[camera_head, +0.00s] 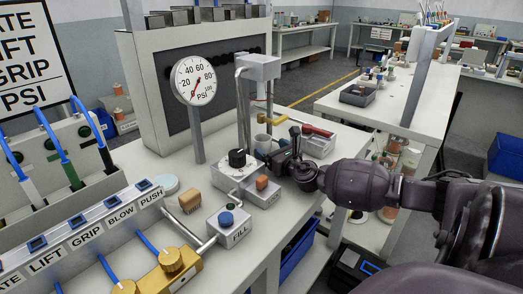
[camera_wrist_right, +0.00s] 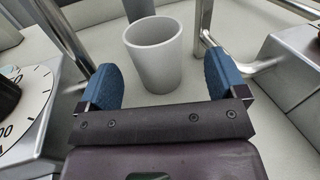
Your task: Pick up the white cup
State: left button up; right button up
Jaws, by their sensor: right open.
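The white cup (camera_wrist_right: 153,58) stands upright on the bench in the right wrist view, just ahead of my right gripper (camera_wrist_right: 160,80). The two blue-padded fingers are spread wide, one to each side of the cup's lower part in the picture, with visible gaps. In the head view the small, pale cup (camera_head: 263,142) is by the metal posts, partly hidden by my right gripper (camera_head: 271,157). My right gripper is open and empty. My left gripper is out of view.
Metal posts (camera_head: 243,110) stand close beside the cup. A box with a black knob (camera_head: 237,158) and a FILL button box (camera_head: 231,226) are nearer. A tray with a red-handled tool (camera_head: 318,142) lies to the right. A PSI gauge (camera_head: 194,80) stands to the left.

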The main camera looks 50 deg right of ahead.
aim_at(258, 139)
jog(key=shift+w+d+r+b, duration=0.15)
jog(key=shift+w+r+b, duration=0.1)
jog(key=shift+w, duration=1.05)
jog(key=shift+w+d+r+b, duration=0.1)
jog(key=shift+w+b, duration=0.15)
jog(key=shift+w, duration=1)
jog(key=shift+c, duration=0.5)
jog(key=c, duration=0.9)
